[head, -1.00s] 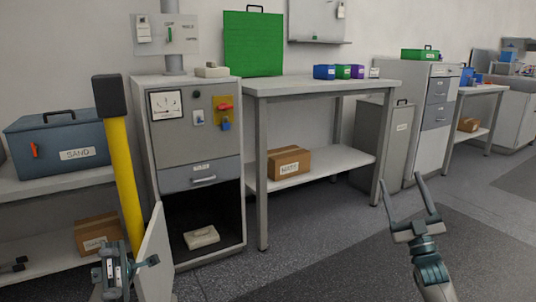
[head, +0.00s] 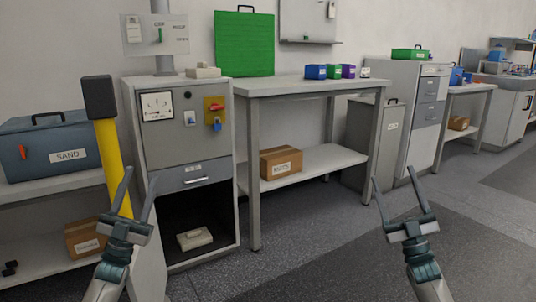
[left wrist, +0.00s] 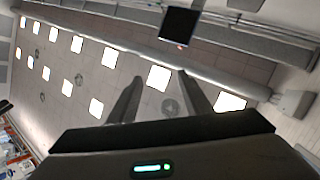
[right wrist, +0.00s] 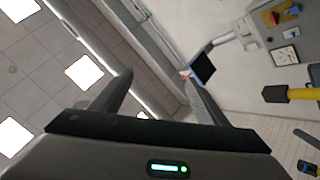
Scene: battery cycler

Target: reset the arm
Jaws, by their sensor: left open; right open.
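My left gripper (head: 138,195) is raised at the lower left of the head view, fingers pointing up. It is open and empty, in front of the open cabinet door and the yellow post. My right gripper (head: 398,190) is raised at the lower right, also open and empty, with grey floor behind it. The left wrist view shows its two fingers (left wrist: 160,90) against the ceiling lights. The right wrist view shows its fingers (right wrist: 160,85) against the ceiling and wall.
The grey cabinet (head: 178,137) has its lower door open, with a pale box (head: 194,239) inside. A workbench (head: 300,86) stands right of the cabinet. Floor at right is clear.

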